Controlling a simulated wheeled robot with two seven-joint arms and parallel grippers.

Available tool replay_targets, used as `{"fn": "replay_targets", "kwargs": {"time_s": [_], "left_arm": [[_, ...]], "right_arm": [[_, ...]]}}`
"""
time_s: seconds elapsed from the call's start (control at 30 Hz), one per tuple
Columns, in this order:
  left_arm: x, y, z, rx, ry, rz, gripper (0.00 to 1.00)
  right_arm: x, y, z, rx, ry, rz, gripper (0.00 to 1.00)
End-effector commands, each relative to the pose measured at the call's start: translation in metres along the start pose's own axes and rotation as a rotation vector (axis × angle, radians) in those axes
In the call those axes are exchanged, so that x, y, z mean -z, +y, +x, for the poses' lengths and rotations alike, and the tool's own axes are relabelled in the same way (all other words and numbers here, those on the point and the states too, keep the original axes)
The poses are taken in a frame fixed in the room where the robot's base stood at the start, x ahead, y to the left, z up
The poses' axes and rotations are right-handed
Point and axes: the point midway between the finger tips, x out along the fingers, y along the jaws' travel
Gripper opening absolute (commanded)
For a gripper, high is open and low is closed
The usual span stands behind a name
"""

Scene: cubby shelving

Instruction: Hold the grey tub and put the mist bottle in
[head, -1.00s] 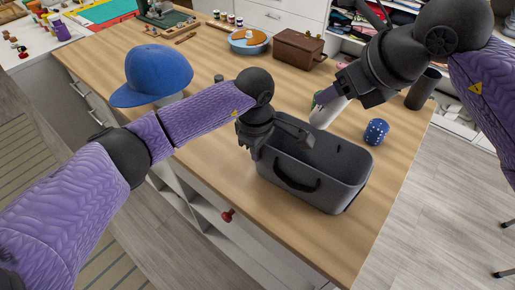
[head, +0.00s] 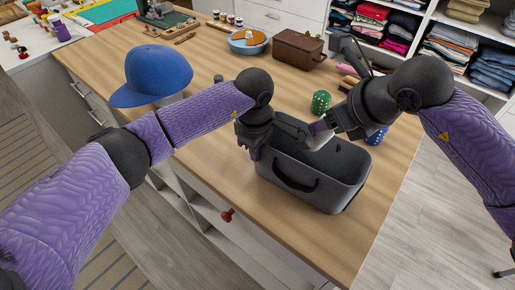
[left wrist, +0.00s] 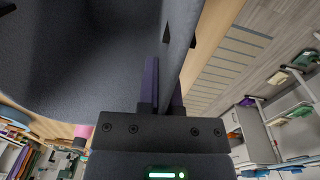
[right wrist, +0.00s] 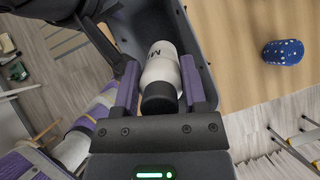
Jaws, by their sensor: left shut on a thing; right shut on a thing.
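The dark grey tub (head: 345,190) stands near the table's front edge, its opening facing up. My left gripper (head: 262,148) is shut on the tub's left rim; in the left wrist view the tub wall (left wrist: 90,45) runs between its fingers. My right gripper (head: 326,128) is above the tub's opening, shut on the mist bottle (head: 321,141). In the right wrist view the white bottle (right wrist: 161,64) with dark lettering has its black end between the fingers, and its white body points toward the tub's interior. How deep it reaches is unclear.
A blue cap (head: 152,75), a brown box (head: 299,48) and a blue bowl (head: 249,41) are further away.

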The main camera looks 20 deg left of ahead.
Motion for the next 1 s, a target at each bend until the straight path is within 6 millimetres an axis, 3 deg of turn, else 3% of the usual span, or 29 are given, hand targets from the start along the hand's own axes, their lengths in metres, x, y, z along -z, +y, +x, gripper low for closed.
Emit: {"fn": "replay_targets", "kwargs": {"time_s": [0.03,0.3,0.33,0.5,0.63,0.8,1.0], "left_arm": [[-0.003,0.001,-0.002,-0.004,-0.010,0.007,0.00],[-0.004,0.002,-0.002,-0.007,-0.014,0.004,0.00],[-0.004,0.002,-0.002,-0.008,-0.014,0.004,0.00],[-0.003,0.002,-0.003,-0.010,-0.014,0.000,0.00],[-0.002,0.003,-0.003,-0.011,-0.011,-0.004,0.00],[-0.001,0.002,-0.002,-0.007,-0.008,-0.002,0.00],[-0.002,0.001,-0.002,-0.005,-0.008,0.002,0.00]], "right_arm": [[0.007,0.000,0.006,-0.001,0.021,0.002,0.00],[0.010,0.002,0.009,-0.007,0.027,0.002,0.00],[0.010,0.002,0.009,-0.007,0.027,0.001,0.61],[0.010,0.003,0.007,-0.011,0.028,0.000,0.95],[0.009,0.003,-0.014,-0.008,0.024,-0.004,0.95],[0.007,0.001,-0.064,0.002,0.018,-0.002,0.95],[0.006,0.000,-0.105,0.005,0.017,0.001,0.95]]}}
